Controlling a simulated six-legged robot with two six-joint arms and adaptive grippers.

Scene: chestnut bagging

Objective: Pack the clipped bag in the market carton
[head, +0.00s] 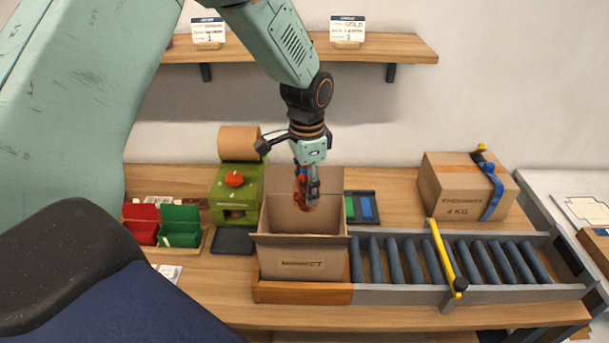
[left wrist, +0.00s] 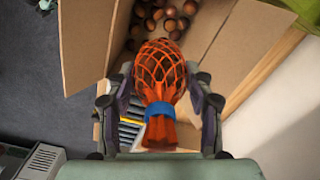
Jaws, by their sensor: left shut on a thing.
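The open market carton (head: 305,250) stands on a wooden base at the left end of the roller track, its flaps spread. My left gripper (head: 308,192) is above the carton's opening, pointing down, shut on the clipped bag (head: 299,188). In the left wrist view the bag (left wrist: 160,72) is an orange net with chestnuts inside. A blue clip (left wrist: 160,108) closes its gathered neck, between the two fingers. Several brown chestnuts (left wrist: 175,22) show inside the carton beyond the bag. The carton's floor is hidden in the head view. My right gripper is not in view.
A roller track (head: 400,262) with a yellow bar (head: 442,257) runs right of the carton. A strapped carton (head: 460,190) stands behind it. A green machine (head: 233,207) and red (head: 141,222) and green bins (head: 180,225) are left. A shelf (head: 390,46) hangs behind.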

